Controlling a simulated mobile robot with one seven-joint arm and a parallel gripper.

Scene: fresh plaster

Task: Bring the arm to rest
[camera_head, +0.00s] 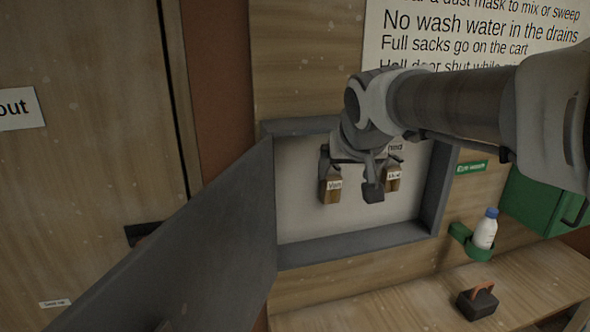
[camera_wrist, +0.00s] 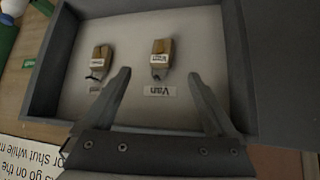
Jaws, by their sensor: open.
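My gripper (camera_head: 350,182) is in front of the open grey wall cabinet (camera_head: 350,252), at the end of my arm, which reaches in from the right. In the wrist view my gripper (camera_wrist: 159,76) has its two fingers spread wide with nothing between them. Two wooden key tags hang inside the cabinet: one labelled "Van" (camera_head: 331,192) at left and another (camera_head: 393,181) at right, partly behind my gripper. The wrist view shows the two tags (camera_wrist: 162,62) (camera_wrist: 101,60) beyond the fingertips, and a "Van" label plate (camera_wrist: 159,91) on the cabinet's back panel.
The cabinet door (camera_head: 215,240) swings out to the left. To the right are a white bottle (camera_head: 485,232) in a green holder, a green box (camera_head: 540,205) and a dark block with an orange handle (camera_head: 478,302) on the wooden bench (camera_head: 535,285). A notice (camera_head: 440,30) hangs above.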

